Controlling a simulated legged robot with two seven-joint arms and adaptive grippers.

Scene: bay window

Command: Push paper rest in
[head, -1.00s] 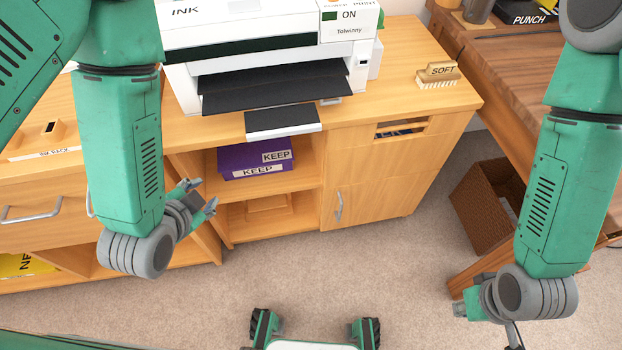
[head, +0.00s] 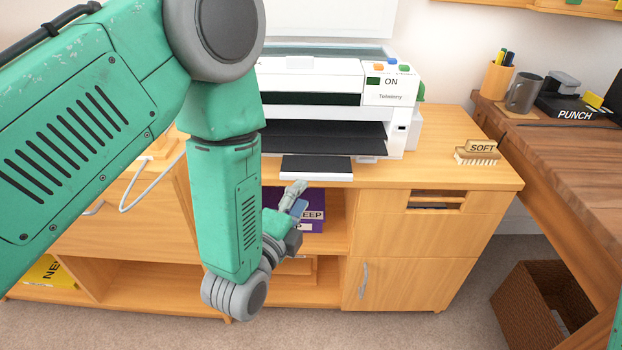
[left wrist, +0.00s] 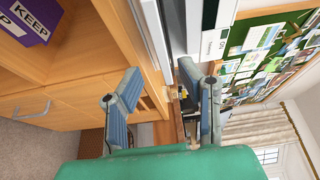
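The paper rest (head: 317,167) is a dark flat panel with a white front edge. It sticks out from the front of the white printer (head: 390,85) and over the cabinet's front edge. My left gripper (head: 299,194) is just below and in front of the paper rest, close to its front edge; I cannot tell whether they touch. In the left wrist view my left gripper (left wrist: 161,82) has its fingers apart with nothing held between them. The printer (left wrist: 205,30) shows beyond the fingers. My right gripper is out of view.
The wooden cabinet (head: 400,275) carries the printer and a brush marked SOFT (head: 477,152). A purple KEEP box (head: 311,222) lies on an open shelf behind my left gripper. A desk (head: 560,150) and a brown basket (head: 535,305) stand at the right.

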